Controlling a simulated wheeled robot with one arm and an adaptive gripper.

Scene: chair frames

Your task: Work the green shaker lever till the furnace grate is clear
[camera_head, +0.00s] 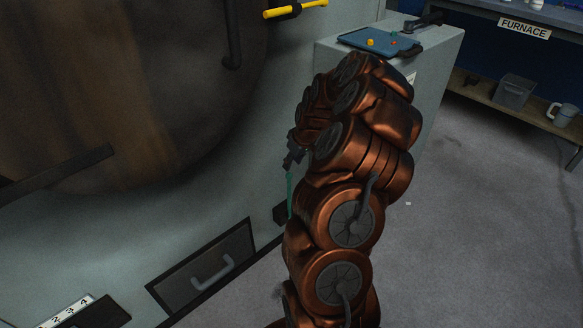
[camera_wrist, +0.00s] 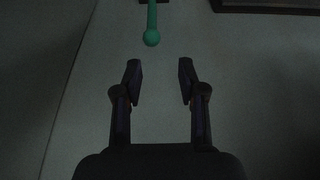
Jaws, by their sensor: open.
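The green shaker lever (camera_wrist: 152,32) shows in the wrist view at the top, ending in a round green knob, just beyond and between my open fingertips. My gripper (camera_wrist: 157,68) is open and empty, and the knob is apart from both fingers. In the head view the lever (camera_head: 290,192) is a thin green bar left of my arm, beside the grey furnace front. My gripper (camera_head: 293,153) shows only in part there, near the lever's upper end, mostly hidden by my arm. The furnace grate cannot be made out in either view.
A drawer with a grey handle (camera_head: 212,272) is low on the furnace front. A yellow handle (camera_head: 295,9) is above. A numbered plate (camera_head: 68,312) is at bottom left. A grey cabinet (camera_head: 438,75) bears a blue tray (camera_head: 352,40). Open floor lies at right, below a shelf (camera_head: 490,98).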

